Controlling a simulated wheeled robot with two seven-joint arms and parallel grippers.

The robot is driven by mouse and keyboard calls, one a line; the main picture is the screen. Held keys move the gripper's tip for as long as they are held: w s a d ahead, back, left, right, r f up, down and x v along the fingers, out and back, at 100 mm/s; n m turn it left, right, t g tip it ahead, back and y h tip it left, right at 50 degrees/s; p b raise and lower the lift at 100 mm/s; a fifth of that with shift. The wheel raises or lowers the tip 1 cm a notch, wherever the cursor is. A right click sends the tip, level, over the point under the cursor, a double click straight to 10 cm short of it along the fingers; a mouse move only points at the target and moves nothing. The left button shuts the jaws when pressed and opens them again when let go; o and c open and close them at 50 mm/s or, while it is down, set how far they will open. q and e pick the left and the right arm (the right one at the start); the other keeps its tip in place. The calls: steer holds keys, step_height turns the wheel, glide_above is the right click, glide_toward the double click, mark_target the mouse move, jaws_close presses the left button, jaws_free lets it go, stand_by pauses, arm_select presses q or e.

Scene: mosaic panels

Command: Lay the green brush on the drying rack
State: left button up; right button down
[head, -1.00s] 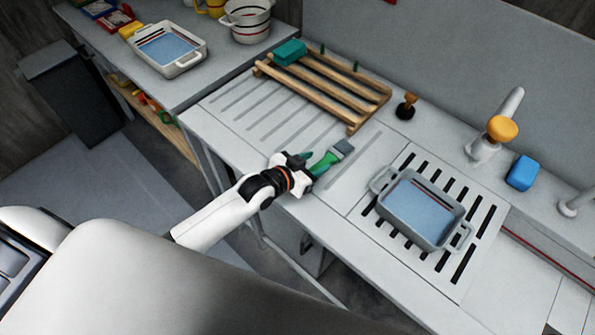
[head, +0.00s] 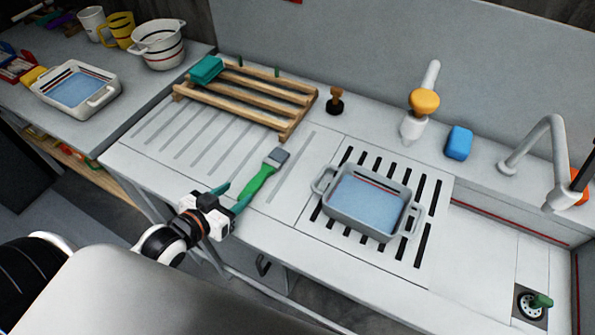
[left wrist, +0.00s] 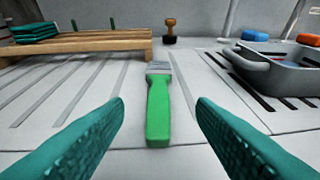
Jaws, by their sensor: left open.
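The green brush (head: 263,176) lies on the grey counter between the grooved drainboard and the slotted grate, its grey bristle end (head: 277,157) away from me. It also shows in the left wrist view (left wrist: 158,108), lying flat. My left gripper (head: 231,196) is open and empty at the counter's front edge. In the left wrist view its two teal fingers (left wrist: 160,125) stand apart on either side of the brush's handle end, not touching it. The wooden slatted drying rack (head: 247,99) stands at the back of the drainboard. My right gripper is not in view.
A teal stack of cloths or sponges (head: 207,69) lies on the rack's left end. A grey basin of water (head: 369,203) stands on the grate to the right. A wooden-handled stamp-like tool (head: 336,101), tap and blue sponge (head: 459,143) stand behind. Most of the drainboard is clear.

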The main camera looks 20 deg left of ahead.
mark_target(264, 172)
arm_select(q)
steer(key=shift+w, duration=0.15)
steer(key=p+x, duration=0.1)
steer(key=x, duration=0.5)
steer(key=shift+w+a, duration=0.1)
steer(key=shift+w, duration=0.15)
steer(key=shift+w+p, duration=0.3)
steer(key=p+x, duration=0.1)
steer(key=x, duration=0.2)
steer(key=shift+w, duration=0.3)
steer(key=shift+w+d+f, duration=0.2)
steer(key=shift+w+f, duration=0.1)
steer(key=shift+w, duration=0.1)
steer(key=shift+s, duration=0.1)
steer(key=shift+c, duration=0.2)
